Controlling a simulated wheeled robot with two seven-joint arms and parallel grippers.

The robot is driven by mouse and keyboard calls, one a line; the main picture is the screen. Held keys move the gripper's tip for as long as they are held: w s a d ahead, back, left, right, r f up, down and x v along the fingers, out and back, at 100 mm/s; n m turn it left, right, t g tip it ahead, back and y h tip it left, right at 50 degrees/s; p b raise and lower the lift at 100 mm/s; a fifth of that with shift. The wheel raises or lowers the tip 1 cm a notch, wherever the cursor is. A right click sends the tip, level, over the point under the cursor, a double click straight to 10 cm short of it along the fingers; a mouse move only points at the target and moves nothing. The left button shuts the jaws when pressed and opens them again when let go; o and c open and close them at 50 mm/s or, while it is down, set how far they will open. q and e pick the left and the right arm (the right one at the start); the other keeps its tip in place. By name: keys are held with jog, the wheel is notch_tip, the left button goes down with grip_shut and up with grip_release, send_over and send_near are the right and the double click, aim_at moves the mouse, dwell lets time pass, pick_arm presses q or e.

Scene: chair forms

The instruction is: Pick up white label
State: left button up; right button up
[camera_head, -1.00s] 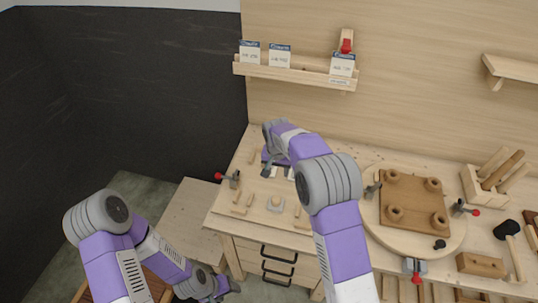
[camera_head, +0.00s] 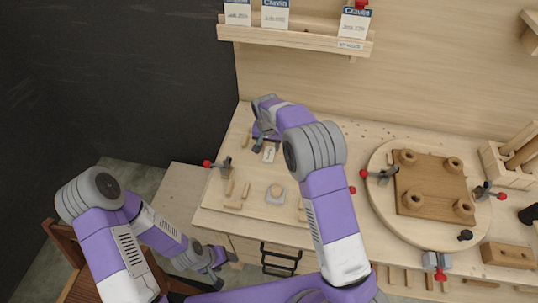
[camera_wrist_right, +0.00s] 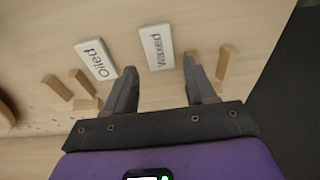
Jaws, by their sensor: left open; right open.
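Two flat white labels lie on the wooden bench. In the right wrist view one reads "Oiled" (camera_wrist_right: 96,60) and the other "Waxed" (camera_wrist_right: 157,47); both appear upside down. My right gripper (camera_wrist_right: 160,80) is open and empty. The "Waxed" label lies just beyond its fingertips, roughly between them, and the "Oiled" label is left of the left finger. In the head view one white label (camera_head: 269,154) shows just below my right gripper (camera_head: 263,140); the other is not clearly visible. My left gripper (camera_head: 222,262) is open, low beside the bench front.
Small wooden pieces (camera_wrist_right: 223,62) lie near the labels. A red-tipped clamp (camera_head: 222,166) stands at the bench's left edge. A round board (camera_head: 380,195) with a brown block (camera_head: 432,187) lies to the right. A wall shelf (camera_head: 290,38) holds several cards.

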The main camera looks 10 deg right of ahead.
aim_at(269, 154)
notch_tip(269, 154, down, 5)
jog(key=shift+w+d+r, duration=0.1)
jog(key=shift+w, duration=0.05)
jog(key=c, duration=0.8)
notch_tip(269, 154, up, 10)
